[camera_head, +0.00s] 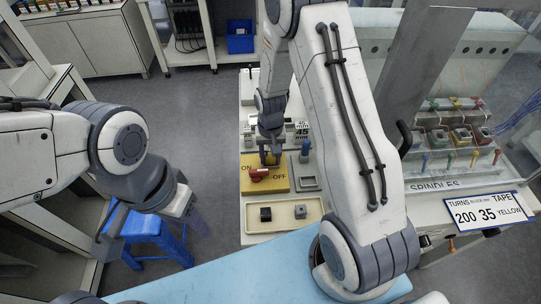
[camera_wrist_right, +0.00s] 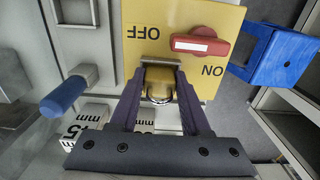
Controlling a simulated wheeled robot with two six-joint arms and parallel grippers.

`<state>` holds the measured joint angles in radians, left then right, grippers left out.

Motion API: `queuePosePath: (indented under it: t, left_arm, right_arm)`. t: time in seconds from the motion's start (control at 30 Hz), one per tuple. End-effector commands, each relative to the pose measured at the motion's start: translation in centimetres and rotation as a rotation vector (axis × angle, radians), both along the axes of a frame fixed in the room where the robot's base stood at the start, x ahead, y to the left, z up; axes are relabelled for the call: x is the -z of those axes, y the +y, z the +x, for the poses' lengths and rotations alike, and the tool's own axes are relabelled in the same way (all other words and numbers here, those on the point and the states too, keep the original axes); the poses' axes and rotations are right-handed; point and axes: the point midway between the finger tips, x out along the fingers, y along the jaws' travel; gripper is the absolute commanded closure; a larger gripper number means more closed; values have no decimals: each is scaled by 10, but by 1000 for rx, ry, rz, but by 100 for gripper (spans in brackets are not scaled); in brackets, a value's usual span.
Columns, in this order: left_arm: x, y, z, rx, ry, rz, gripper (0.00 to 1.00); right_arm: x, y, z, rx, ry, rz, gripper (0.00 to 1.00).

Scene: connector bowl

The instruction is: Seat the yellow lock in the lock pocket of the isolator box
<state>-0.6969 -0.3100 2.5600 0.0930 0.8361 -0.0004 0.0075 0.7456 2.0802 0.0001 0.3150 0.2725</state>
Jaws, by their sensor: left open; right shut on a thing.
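The yellow isolator box (camera_head: 285,184) lies on the bench in the head view, marked ON and OFF, with a red handle (camera_head: 258,174). In the right wrist view the box (camera_wrist_right: 190,15) fills the top, and its red handle (camera_wrist_right: 200,43) sits between the two words. My right gripper (camera_wrist_right: 158,92) is shut on the yellow lock (camera_wrist_right: 160,82), at the box's edge beside OFF. A grey rim, apparently the lock pocket (camera_wrist_right: 153,60), shows just beyond the lock. I cannot tell how deep the lock sits. My left gripper (camera_head: 188,212) is open and empty, left of the bench.
A cream tray (camera_head: 256,226) with small blocks lies nearer than the box. A grey square fixture (camera_head: 307,184) and a blue-topped post (camera_head: 305,148) stand right of it. A blue stool (camera_head: 160,232) is on the floor near my left gripper.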

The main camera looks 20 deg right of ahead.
Motion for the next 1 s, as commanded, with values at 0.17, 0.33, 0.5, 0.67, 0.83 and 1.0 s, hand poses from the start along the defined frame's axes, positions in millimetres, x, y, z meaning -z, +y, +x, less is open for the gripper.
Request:
queuePosePath:
  t: [0.17, 0.33, 0.5, 0.67, 0.83, 1.0]
  left_arm:
    - [2, 0, 0, 0, 0, 0, 50]
    - [2, 0, 0, 0, 0, 0, 50]
    - [0, 0, 0, 0, 0, 0, 50]
    - [2, 0, 0, 0, 0, 0, 50]
    - [8, 0, 0, 0, 0, 0, 50]
    - [11, 0, 0, 0, 0, 0, 50]
  right_arm:
    - [3, 0, 0, 0, 0, 0, 23]
    - [3, 0, 0, 0, 1, 0, 23]
    - [0, 0, 0, 0, 0, 0, 23]
    - [-14, 0, 1, 0, -4, 0, 23]
    - [-49, 0, 1, 0, -7, 0, 23]
    - [-86, 0, 1, 0, -6, 0, 23]
